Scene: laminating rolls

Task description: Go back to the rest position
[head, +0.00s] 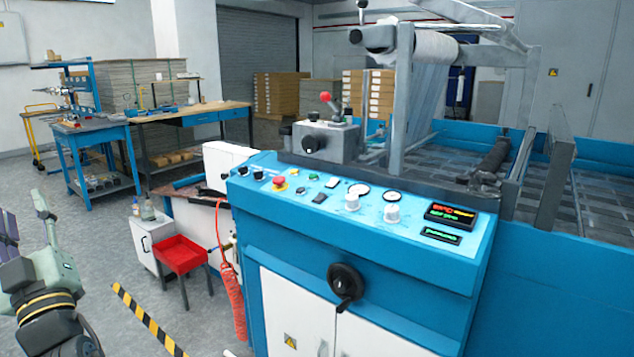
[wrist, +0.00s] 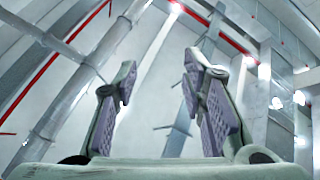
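My gripper (head: 25,245) is at the lower left edge of the head view, pointing up, over the grey floor and away from the machine. In the wrist view my gripper (wrist: 160,85) shows two fingers with purple pads standing well apart, with nothing between them. Behind the fingers the wrist view shows only the ceiling, beams and red pipes.
A red tray (head: 182,254) on a stand and a red coiled hose (head: 232,295) are left of the machine. A yellow-black floor strip (head: 148,320) runs between my gripper and the machine. Blue workbenches (head: 95,135) stand at the back left. The floor around my gripper looks free.

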